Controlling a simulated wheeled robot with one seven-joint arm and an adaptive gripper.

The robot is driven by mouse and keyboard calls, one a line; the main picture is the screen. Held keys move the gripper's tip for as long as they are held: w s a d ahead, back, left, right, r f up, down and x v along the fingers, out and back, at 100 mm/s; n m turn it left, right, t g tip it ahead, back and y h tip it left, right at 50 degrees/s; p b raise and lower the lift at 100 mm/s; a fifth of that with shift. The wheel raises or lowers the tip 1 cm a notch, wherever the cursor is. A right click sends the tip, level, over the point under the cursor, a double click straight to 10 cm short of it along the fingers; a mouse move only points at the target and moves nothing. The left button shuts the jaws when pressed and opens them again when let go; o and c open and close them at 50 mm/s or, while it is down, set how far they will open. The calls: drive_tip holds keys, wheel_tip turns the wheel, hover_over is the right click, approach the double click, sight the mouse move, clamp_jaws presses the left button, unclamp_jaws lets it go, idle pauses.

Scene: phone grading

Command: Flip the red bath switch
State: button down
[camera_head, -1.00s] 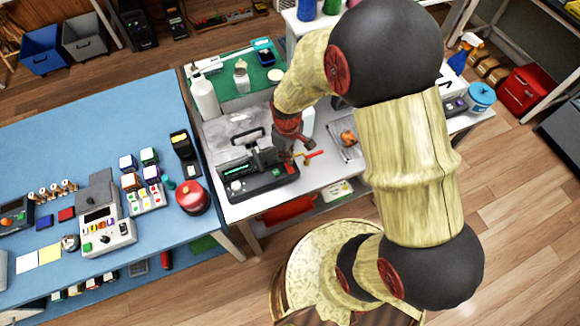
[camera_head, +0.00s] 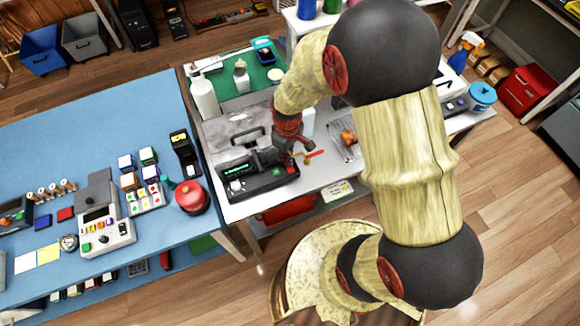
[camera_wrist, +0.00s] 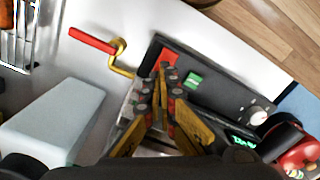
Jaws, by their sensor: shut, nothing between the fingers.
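The bath is a dark box with a handled lid (camera_head: 258,180) near the front of the white table. In the wrist view its dark front panel (camera_wrist: 222,98) carries a red switch (camera_wrist: 168,56), a green button (camera_wrist: 193,80), a pale knob (camera_wrist: 258,117) and a lit green display (camera_wrist: 243,142). My gripper (camera_wrist: 164,72) is shut and empty, with its tips at the red switch and covering part of it. I cannot tell whether they touch it.
A crank with a red handle (camera_wrist: 92,40) and brass arm stands close beside the bath. A pale block (camera_wrist: 55,120) is near my gripper in the wrist view.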

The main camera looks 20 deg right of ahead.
drive_tip(key=shift+f+b, duration=0.4)
drive_tip(key=shift+f, duration=0.25)
drive_tip(key=shift+r, duration=0.1)
idle(0.3)
drive_tip(key=shift+r+p, duration=2.75)
drive_tip(key=shift+r, duration=0.7)
